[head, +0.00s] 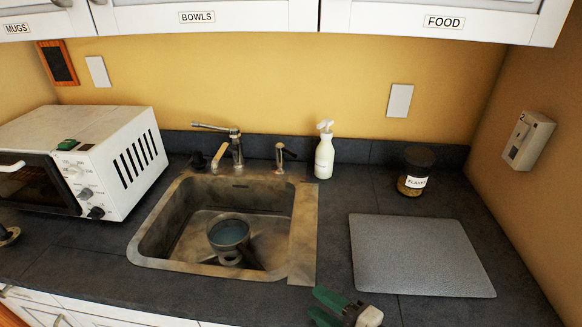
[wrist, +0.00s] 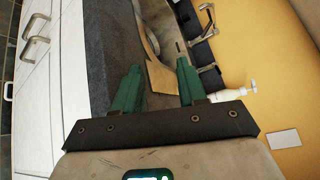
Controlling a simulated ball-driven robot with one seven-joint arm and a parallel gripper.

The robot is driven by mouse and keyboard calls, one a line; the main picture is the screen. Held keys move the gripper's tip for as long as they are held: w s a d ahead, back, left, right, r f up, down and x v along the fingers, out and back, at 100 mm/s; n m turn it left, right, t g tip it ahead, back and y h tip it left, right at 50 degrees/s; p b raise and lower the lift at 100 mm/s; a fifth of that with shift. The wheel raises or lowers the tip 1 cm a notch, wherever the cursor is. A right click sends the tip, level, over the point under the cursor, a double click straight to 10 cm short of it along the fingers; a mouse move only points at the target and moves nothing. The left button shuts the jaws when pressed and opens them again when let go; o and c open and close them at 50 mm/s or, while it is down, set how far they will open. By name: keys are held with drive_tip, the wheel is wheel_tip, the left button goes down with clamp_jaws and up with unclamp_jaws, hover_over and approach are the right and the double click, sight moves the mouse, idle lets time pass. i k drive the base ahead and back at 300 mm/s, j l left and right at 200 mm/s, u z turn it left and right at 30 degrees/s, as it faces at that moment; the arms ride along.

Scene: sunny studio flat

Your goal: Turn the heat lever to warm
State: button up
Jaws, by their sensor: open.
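No part is labelled as the heat lever, so I cannot tell for certain which it is. The tap (head: 236,147) behind the sink has a long spout to the left and a tan lever (head: 219,155) slanting down-left. A smaller dark-topped fitting (head: 281,153) stands to its right. The tap also shows at the top of the wrist view (wrist: 206,20). My gripper (head: 317,304) has green fingers and is at the front edge of the counter, right of the sink, well short of the tap. In the wrist view, its fingers (wrist: 158,67) are apart with nothing held between them.
The sink (head: 163,212) holds a pan (head: 229,233). A white spray bottle (head: 324,157), a dark-lidded jar (head: 413,171) and a grey board (head: 420,255) are to the right. A white oven (head: 125,160) stands left. A small box (head: 528,140) hangs on the right wall. Cupboards (head: 220,18) overhang.

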sight(279, 147)
drive_tip(key=i, duration=1.35)
